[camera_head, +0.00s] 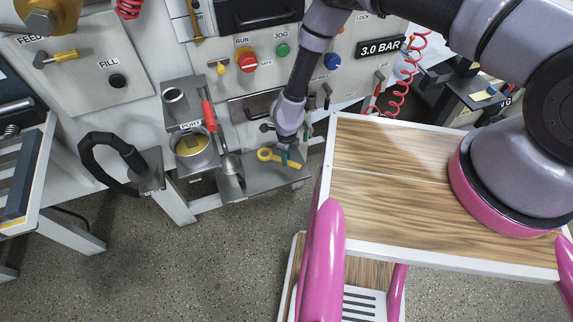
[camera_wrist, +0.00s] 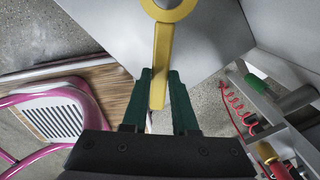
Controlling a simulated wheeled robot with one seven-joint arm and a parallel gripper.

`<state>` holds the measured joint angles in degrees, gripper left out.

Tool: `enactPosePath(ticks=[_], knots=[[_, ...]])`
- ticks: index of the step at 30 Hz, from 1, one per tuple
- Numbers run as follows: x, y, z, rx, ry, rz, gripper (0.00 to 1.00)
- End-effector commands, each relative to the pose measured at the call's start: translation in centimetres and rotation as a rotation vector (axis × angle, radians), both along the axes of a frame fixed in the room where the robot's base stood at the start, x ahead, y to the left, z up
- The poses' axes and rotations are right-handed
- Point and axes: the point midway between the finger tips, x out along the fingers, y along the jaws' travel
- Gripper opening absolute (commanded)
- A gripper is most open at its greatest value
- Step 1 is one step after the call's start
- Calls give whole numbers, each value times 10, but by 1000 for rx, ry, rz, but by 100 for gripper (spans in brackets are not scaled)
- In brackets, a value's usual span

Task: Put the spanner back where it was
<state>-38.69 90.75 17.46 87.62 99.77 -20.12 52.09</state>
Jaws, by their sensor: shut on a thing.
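The yellow spanner (camera_head: 265,154) is at the small grey metal shelf (camera_head: 262,181) on the front of the machine. Its ring end points left in the head view. My gripper (camera_head: 288,157) is shut on its handle, with the arm reaching down from above. In the wrist view the spanner (camera_wrist: 162,50) runs up between the green fingers of my gripper (camera_wrist: 159,88), ring end at the top edge. Behind it lies a plain grey surface. I cannot tell whether the spanner touches the shelf or hangs just above it.
A pot (camera_head: 193,148) marked PORT and a red-handled tool (camera_head: 209,115) stand left of the shelf. A black curved handle (camera_head: 98,158) is further left. A wood-topped cart (camera_head: 390,185) with pink rails is close on the right. Knobs and levers line the panel above.

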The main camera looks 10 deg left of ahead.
Motion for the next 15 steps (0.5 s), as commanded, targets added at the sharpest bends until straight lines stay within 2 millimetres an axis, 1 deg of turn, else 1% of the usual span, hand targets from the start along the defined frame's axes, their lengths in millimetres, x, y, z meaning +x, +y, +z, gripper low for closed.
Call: enactPosePath(ticks=[5,10,12,15], knots=[[0,0,-15,0,0,-1,0],[0,0,-40,0,1,-1,0],[0,0,-46,1,0,-1,0],[0,0,-47,1,-1,0,0]])
